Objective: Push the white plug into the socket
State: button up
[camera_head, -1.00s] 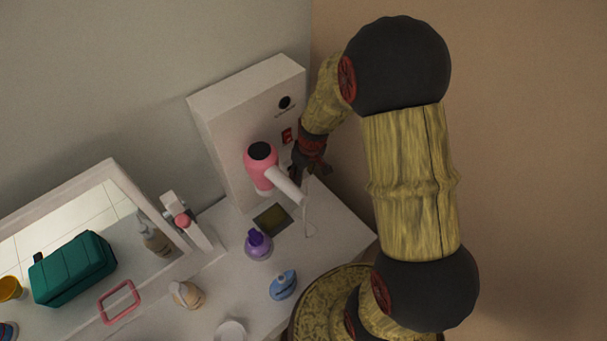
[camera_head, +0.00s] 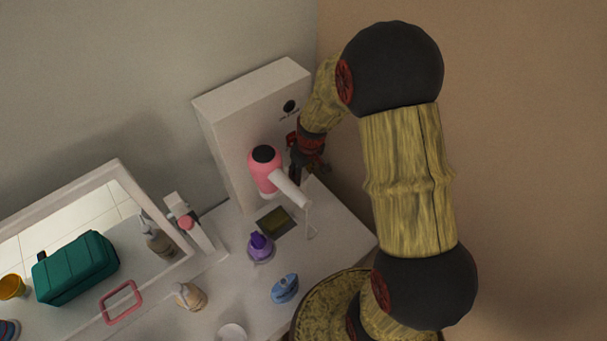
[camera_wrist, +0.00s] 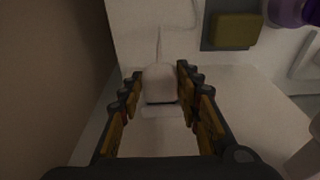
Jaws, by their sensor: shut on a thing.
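The white plug (camera_wrist: 161,84) sits between the fingertips of my gripper (camera_wrist: 160,73) in the wrist view, with a thin white cord running up from it. My gripper is shut on it. In the head view my gripper (camera_head: 308,172) is close to the front of the tall white box (camera_head: 232,132), just right of the pink hair dryer. The plug is too small or hidden to make out there. The socket is not clearly visible; my gripper covers that part of the box front. Whether the plug touches the socket I cannot tell.
The pink hair dryer (camera_head: 264,172) is close left of my gripper. A purple bottle (camera_head: 260,247), a blue bottle (camera_head: 285,288) and a beige bottle (camera_head: 189,296) stand on the white table. A framed mirror (camera_head: 120,172) is at left. The brown wall is close on the right.

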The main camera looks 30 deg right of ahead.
jog(key=shift+w, duration=0.1)
jog(key=o, duration=1.2)
jog(key=shift+o, duration=0.8)
jog(key=shift+r, duration=0.15)
notch_tip(320, 180, up, 12)
jog(key=s, duration=0.2)
jog(key=shift+d+f, duration=0.15)
jog(key=shift+f, duration=0.1)
jog(key=shift+d, duration=0.1)
